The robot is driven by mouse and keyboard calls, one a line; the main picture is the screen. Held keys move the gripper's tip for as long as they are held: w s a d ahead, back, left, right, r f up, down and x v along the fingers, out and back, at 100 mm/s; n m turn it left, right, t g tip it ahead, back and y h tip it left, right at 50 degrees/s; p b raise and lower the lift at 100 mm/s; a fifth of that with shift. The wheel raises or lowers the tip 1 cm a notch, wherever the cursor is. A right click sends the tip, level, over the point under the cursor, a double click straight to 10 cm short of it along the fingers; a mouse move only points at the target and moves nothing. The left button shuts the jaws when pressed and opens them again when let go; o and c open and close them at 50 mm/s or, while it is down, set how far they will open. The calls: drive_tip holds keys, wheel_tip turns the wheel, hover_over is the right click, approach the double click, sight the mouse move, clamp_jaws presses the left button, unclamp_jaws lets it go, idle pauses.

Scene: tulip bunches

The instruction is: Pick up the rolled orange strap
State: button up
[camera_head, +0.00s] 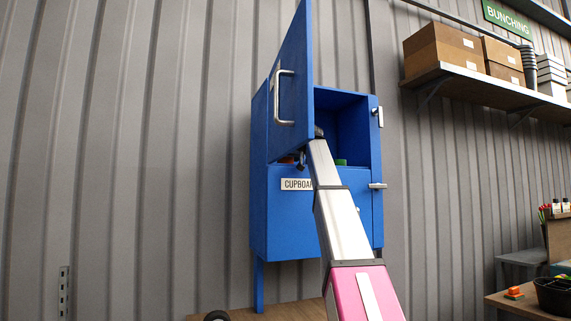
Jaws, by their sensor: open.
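The blue cupboard (308,212) on legs stands against the wall with its upper door (290,95) swung open. My gripper (302,160) is a small dark shape at the end of my arm, at the cupboard opening beside the orange patch. It is open. Whether it touches the patch cannot be told.
A green item (341,162) sits in the compartment, right of my arm. The open door stands close left of my arm's end. A shelf with cardboard boxes (443,46) is at upper right. Another small orange item (514,293) lies on the table at lower right, beside a black basket (555,296).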

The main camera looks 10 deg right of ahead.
drive_tip(key=shift+c, duration=0.3)
drive_tip(key=c, duration=0.9)
drive_tip(key=shift+c, duration=0.2)
drive_tip(key=shift+r, duration=0.1)
